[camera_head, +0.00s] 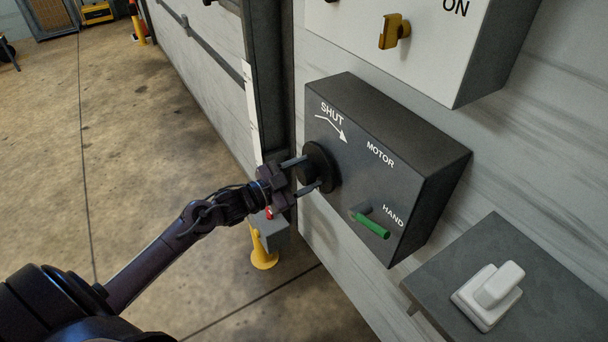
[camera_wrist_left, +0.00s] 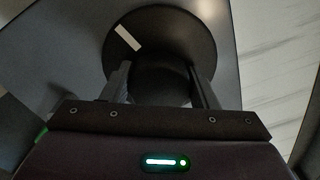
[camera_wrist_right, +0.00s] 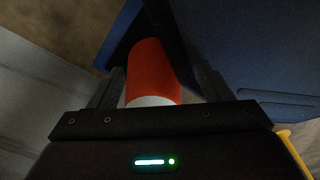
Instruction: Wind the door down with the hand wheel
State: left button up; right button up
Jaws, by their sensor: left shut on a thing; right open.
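The black round hand wheel (camera_head: 327,160) sits on the left face of a dark grey box (camera_head: 390,130), under the word SHUT and an arrow. My left gripper (camera_head: 305,175) is shut on the wheel's hub, with a finger on each side. In the left wrist view the wheel (camera_wrist_left: 185,38) fills the space beyond the fingers (camera_wrist_left: 160,85), and a white mark shows left of its middle. A green-handled lever (camera_head: 372,225) on the box sits by the word HAND, below MOTOR. My right gripper (camera_wrist_right: 165,90) is open, seen only in its wrist view. The door cannot be made out for certain.
An orange-red cylinder with a white band (camera_wrist_right: 153,75) shows between the right fingers, beside a dark blue body (camera_wrist_right: 250,50). A shelf (camera_head: 530,275) with a white switch-like object (camera_head: 488,295) is at lower right.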

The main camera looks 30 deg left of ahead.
dwell(0.3)
pick_arm(q)
jog(key=o, duration=1)
jog(key=shift+c, duration=0.2)
jog(key=shift+s+a, duration=0.1)
jog(key=v, duration=0.7)
jog(key=shift+s+a, duration=0.15)
jog(key=shift+s, duration=0.05)
